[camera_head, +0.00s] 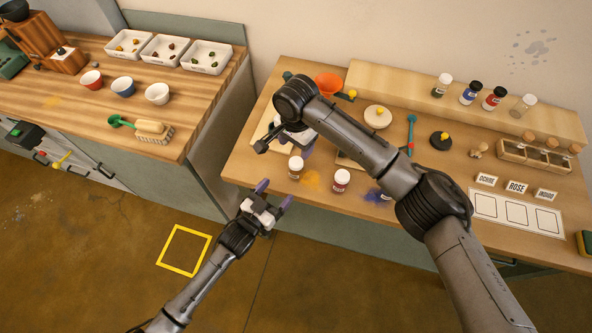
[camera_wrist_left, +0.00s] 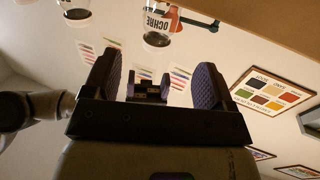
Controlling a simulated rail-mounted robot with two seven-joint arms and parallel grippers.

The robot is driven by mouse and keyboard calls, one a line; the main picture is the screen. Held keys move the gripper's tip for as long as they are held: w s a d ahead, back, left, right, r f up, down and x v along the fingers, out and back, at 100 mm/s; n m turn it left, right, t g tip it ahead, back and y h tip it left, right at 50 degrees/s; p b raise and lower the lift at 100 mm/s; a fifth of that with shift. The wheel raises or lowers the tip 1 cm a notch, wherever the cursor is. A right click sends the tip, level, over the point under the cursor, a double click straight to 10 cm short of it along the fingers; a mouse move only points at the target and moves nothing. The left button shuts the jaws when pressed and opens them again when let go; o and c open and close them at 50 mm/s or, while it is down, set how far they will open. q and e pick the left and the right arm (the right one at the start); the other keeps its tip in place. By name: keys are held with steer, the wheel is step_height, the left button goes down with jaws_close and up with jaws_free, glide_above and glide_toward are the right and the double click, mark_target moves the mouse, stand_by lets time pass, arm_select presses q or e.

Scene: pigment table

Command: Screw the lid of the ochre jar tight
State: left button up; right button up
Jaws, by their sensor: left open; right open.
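The ochre jar (camera_head: 296,168) stands near the table's front edge, beside a patch of ochre powder (camera_head: 312,181). In the left wrist view the jar (camera_wrist_left: 157,36) shows its OCHRE label beyond my fingers. I cannot tell how its lid sits. My left gripper (camera_head: 273,196) is open and empty, just off the table's front edge and below the jar in the head view; its two fingers (camera_wrist_left: 155,80) are spread in the wrist view, apart from the jar. My right gripper (camera_head: 297,142) is open above the table behind the ochre jar, partly hidden by its own arm.
A red-labelled jar (camera_head: 341,181) stands right of the ochre jar, with blue powder (camera_head: 375,195) further right. Name cards (camera_head: 517,187) and a white mat (camera_head: 483,205) lie at the right. An orange bowl (camera_head: 327,84) is at the back. Several jars line the shelf.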

mark_target(292, 174)
arm_select(q)
steer(key=x, duration=1)
steer(key=shift+c, duration=0.2)
